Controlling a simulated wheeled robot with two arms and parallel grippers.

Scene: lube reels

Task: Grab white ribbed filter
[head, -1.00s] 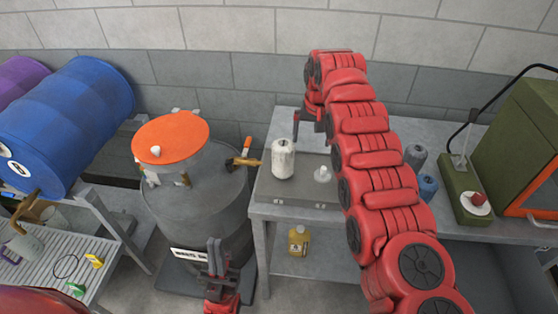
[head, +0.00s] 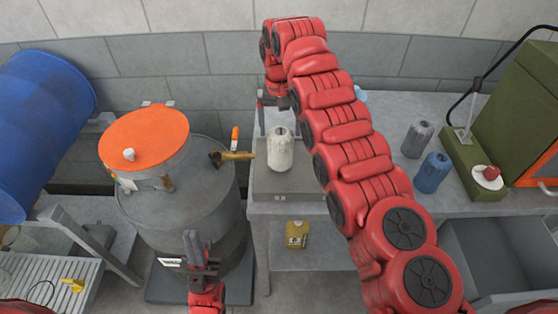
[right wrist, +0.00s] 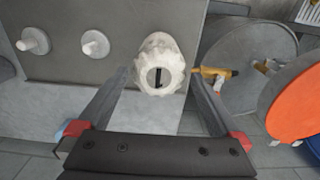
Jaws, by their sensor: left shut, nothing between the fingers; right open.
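The white ribbed filter (head: 280,149) stands upright near the left end of the bench, on a grey panel (head: 302,182). In the right wrist view the filter (right wrist: 160,62) shows its end with a dark slot and lies ahead, roughly between the fingertips. My right gripper (head: 274,106) is open and empty, just behind the filter in the head view; I cannot tell whether a finger touches it. My left gripper (head: 197,248) is shut and empty, low in front of the grey drum.
White pegs (right wrist: 95,43) stand on the panel beside the filter. A grey drum (head: 185,210) with an orange lid (head: 144,138) and a brass tap (head: 236,156) is close on the left. Grey (head: 417,139) and blue (head: 433,172) filters stand to the right. A yellow container (head: 297,234) sits below.

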